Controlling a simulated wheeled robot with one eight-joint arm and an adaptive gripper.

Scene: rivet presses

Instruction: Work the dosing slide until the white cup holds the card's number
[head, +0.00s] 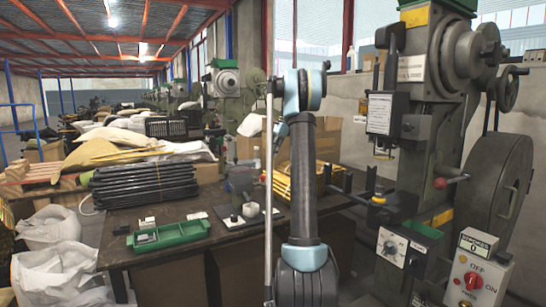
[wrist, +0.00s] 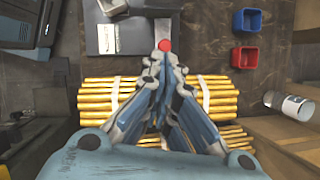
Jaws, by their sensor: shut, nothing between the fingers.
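My gripper (wrist: 162,60) is shut with nothing in it; in the wrist view its fingertips are just short of a red knob (wrist: 164,45). The knob is at the end of a grey metal piece (wrist: 161,30), which looks like the dosing slide, beside a dark grey block (wrist: 118,37). Whether the fingertips touch the knob I cannot tell. In the head view a small white round thing (head: 250,210), possibly the white cup, is on the bench by a dark dispenser (head: 241,182). I cannot see its contents or read a card. My gripper is hidden in the head view.
Bundles of yellow rods (wrist: 215,100) lie under my gripper. A blue bin (wrist: 246,20), a red bin (wrist: 244,57) and a pale can (wrist: 292,105) are to the right. A green tray (head: 165,236) and black rods (head: 150,183) are on the bench. A large press (head: 425,120) stands right.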

